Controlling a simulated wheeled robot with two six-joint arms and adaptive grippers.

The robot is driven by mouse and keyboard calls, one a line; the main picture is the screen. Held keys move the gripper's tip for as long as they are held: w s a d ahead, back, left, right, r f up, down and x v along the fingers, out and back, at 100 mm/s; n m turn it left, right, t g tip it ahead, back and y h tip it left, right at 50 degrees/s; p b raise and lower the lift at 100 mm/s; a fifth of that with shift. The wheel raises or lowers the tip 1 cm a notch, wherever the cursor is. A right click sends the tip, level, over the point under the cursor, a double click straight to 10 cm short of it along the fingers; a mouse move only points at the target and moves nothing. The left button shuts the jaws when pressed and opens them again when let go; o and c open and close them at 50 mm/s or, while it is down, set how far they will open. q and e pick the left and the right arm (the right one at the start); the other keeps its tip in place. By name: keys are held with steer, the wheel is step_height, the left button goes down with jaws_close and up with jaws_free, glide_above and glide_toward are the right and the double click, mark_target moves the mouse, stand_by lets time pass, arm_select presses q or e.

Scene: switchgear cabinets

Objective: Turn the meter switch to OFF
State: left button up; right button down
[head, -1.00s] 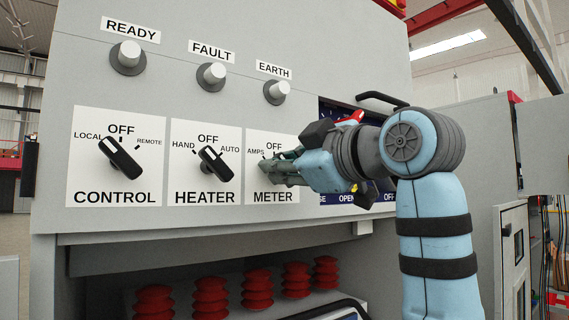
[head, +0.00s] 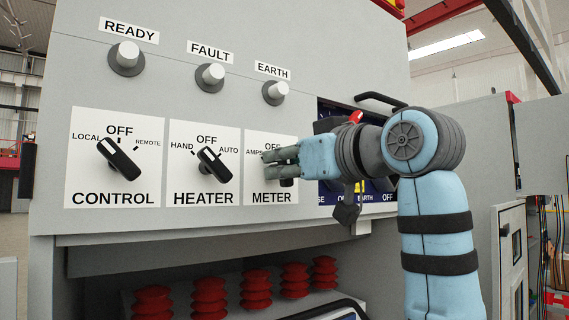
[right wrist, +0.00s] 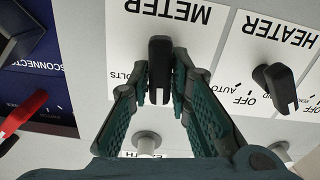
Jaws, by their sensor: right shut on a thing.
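The meter switch is a black handle on the METER plate (head: 270,199), largely hidden by my gripper in the head view. In the upside-down right wrist view the handle (right wrist: 160,65) stands between the two green fingers, in line with the plate's vertical. My left gripper is not in view.
The HEATER switch (head: 214,163) and CONTROL switch (head: 119,157) are to the left. The READY (head: 127,56), FAULT (head: 210,76) and EARTH (head: 275,91) knobs are above. A blue panel with a red lever (right wrist: 22,112) lies close by. Red insulators (head: 257,289) stand below.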

steer(key=shift+d+r+m, duration=0.1)
steer(key=shift+r+m, duration=0.15)
steer(key=shift+m, duration=0.45)
steer(key=c, duration=1.6)
jaws_free()
steer(key=shift+f, duration=0.1)
steer(key=shift+o, duration=0.2)
steer(key=shift+d, duration=0.1)
steer(key=v, duration=1.2)
steer(key=shift+w, duration=0.1)
